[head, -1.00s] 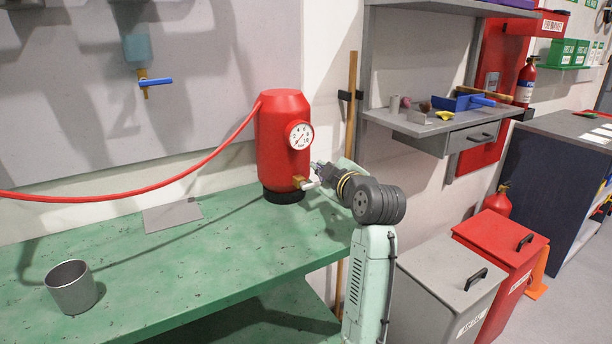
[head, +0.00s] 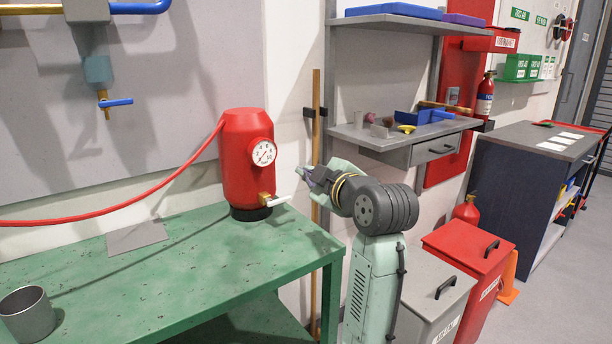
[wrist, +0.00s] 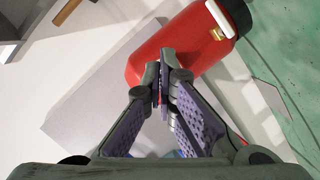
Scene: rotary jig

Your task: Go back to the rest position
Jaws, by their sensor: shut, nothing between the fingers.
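My gripper (head: 306,178) is in front of the wall, just right of the red tank (head: 246,165) and apart from it in the head view. In the wrist view the gripper (wrist: 162,82) is shut, its fingertips together with nothing between them. The red tank shows behind the fingertips there (wrist: 185,45). The tank stands upright on the green table and has a round gauge (head: 263,153) and a brass valve with a white lever (head: 281,200) low on its right side.
A metal cup (head: 28,318) stands on the green table (head: 190,270), with a grey plate (head: 137,237) farther back. A red hose (head: 110,212) runs left from the tank. Right of my arm are a grey bin (head: 437,290), a red bin (head: 470,255) and a wall shelf (head: 400,137).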

